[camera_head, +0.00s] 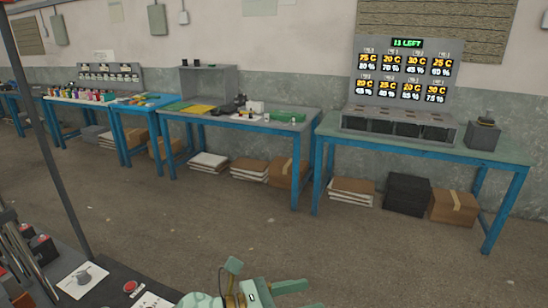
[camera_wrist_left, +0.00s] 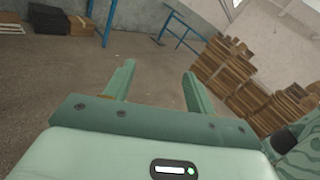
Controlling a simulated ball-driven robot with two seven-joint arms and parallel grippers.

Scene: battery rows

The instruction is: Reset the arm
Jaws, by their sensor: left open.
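My left gripper (camera_head: 270,273) is at the bottom middle of the head view, low over the floor in front of the benches. It is pale green, and its two fingers stand wide apart. The left wrist view also shows this gripper (camera_wrist_left: 158,69), open, with only bare floor between its fingers. It holds nothing and touches nothing that I can see. My right gripper is not in view.
Another bench (camera_head: 240,123) stands mid-view. Boxes lie beneath. Brown stacks (camera_wrist_left: 235,80) stand right in the wrist view. The central floor (camera_head: 230,215) is clear.

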